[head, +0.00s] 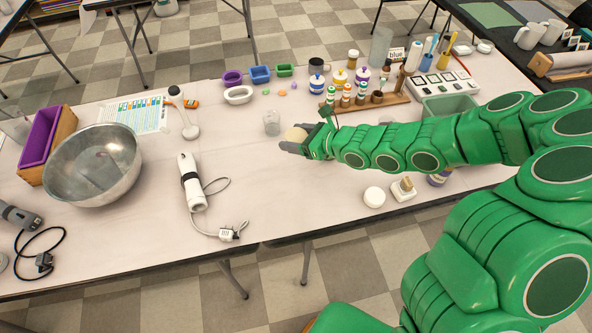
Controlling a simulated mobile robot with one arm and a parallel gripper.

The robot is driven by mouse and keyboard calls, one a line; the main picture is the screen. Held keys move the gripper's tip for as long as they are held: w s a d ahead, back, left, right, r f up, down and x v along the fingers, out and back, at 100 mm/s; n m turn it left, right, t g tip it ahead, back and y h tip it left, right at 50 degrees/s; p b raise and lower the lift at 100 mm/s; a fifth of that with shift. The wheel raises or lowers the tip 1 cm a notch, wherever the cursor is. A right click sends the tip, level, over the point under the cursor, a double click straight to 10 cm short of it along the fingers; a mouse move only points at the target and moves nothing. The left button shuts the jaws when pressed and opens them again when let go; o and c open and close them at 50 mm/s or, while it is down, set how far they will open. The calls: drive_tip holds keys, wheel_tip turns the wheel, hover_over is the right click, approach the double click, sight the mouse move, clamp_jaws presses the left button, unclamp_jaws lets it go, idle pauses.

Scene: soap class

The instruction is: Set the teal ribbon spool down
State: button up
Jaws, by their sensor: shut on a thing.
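My gripper (290,146) is over the middle of the white table, at the end of my green arm reaching in from the right. It is shut on a pale cream round piece (296,134), which fits the end face of the teal ribbon spool. No teal ribbon shows, as the fingers and wrist hide much of it. I cannot tell whether the piece touches the table (300,205).
A clear cup (271,123) stands just left of my gripper. A wooden rack (370,103) with small bottles stands behind it. A white hand tool (192,182) with a cord and a steel bowl (95,165) are to the left. The table front is clear near a white lid (374,196).

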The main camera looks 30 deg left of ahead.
sight(296, 171)
drive_tip(key=shift+f, duration=6.3)
drive_tip(key=shift+f, duration=0.1)
drive_tip(key=o, duration=1)
drive_tip(key=shift+v, duration=6.05)
